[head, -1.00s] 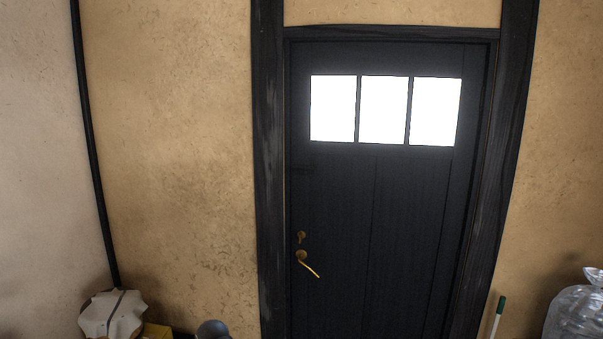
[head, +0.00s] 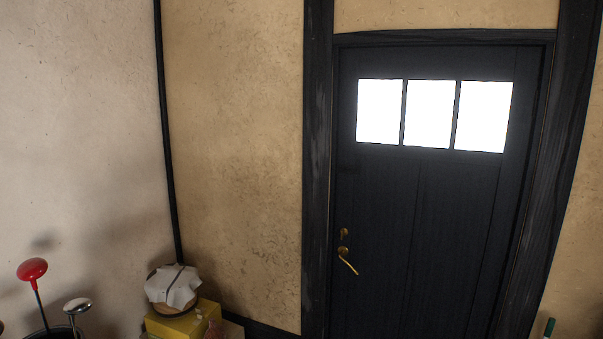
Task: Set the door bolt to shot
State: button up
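A black door (head: 415,220) with three bright panes near its top stands in a dark frame at the right of the head view. It looks closed. A small brass fitting (head: 344,232), perhaps the bolt's turn piece, sits near the door's left edge. A brass lever handle (head: 347,262) is just below it and slopes down to the right. The small fitting is too small in the view to tell its setting. My gripper is not in view.
At the lower left are a cloth-covered jar (head: 172,287), a yellow box (head: 183,322) and a dark holder with a red-knobbed stick (head: 33,270). A green-tipped handle (head: 549,327) shows at the lower right. The floor before the door is out of view.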

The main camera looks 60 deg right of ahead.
aim_at(349, 171)
jog(key=u, duration=0.5)
jog(key=k, duration=1)
jog(key=z, duration=1.55)
jog(key=i, duration=0.6)
jog(key=u, duration=0.15)
